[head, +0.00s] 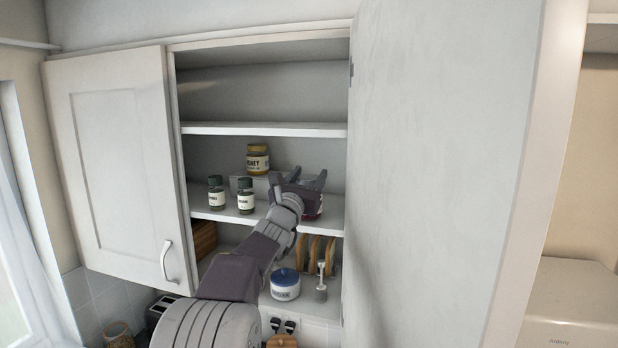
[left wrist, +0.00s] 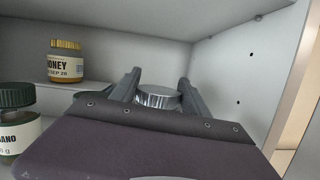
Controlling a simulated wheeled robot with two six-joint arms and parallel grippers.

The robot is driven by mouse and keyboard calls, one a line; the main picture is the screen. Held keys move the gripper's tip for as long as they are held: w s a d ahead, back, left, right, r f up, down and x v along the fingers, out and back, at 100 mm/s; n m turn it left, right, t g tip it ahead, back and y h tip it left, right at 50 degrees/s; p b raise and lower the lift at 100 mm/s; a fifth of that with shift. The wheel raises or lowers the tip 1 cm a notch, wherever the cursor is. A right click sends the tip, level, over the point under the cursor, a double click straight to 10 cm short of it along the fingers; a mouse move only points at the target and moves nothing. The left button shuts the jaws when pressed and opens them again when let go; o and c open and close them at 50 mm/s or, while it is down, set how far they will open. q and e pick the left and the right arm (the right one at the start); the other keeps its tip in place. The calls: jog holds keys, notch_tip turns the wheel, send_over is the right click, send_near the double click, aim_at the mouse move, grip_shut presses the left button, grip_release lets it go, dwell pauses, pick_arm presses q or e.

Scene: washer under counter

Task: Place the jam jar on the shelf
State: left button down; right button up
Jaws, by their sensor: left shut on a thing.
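The jam jar (head: 314,206) shows only as a dark red patch beneath my left gripper (head: 303,181) in the head view. In the left wrist view its silver lid (left wrist: 158,97) sits between the two fingers of the left gripper (left wrist: 160,88), which is shut on it. The gripper reaches into the open cupboard, at the right part of the middle shelf (head: 331,219). The jar's base is hidden in the wrist view, and I cannot tell whether it touches the shelf. My right gripper is not in view.
A honey jar (head: 258,159) stands on a riser (head: 240,184) at the back. Two green-lidded spice jars (head: 216,193) (head: 246,196) stand left of my gripper. The open right door (head: 430,150) and the cupboard's right wall (left wrist: 230,80) are close on the right. Below is a blue-lidded pot (head: 285,285).

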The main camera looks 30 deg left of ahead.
pick_arm(q)
jog(key=shift+s+f, duration=0.1)
jog(key=shift+c, duration=2.3)
grip_release()
jog(key=shift+d, duration=0.1)
jog(key=shift+f, duration=0.1)
